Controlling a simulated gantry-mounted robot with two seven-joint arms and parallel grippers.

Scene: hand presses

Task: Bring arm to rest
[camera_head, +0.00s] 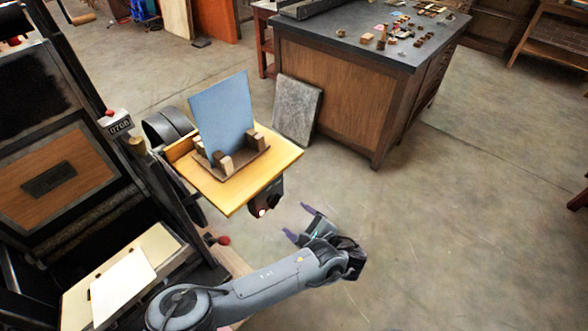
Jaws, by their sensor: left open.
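My left arm (270,285) reaches in from the lower left over the concrete floor. My left gripper (298,222) is at its end, with its two purple-tipped fingers spread apart and nothing between them. The gripper is below and to the right of the wooden stand (280,160), apart from it. A blue sheet (222,118) stands tilted in the brown holder blocks on that stand. My right gripper does not show.
A hand press (60,165) with a counter (119,126) fills the left side. A white sheet (122,285) lies on its lower board. A grey slab (297,110) leans against a cabinet (330,75) bearing small items.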

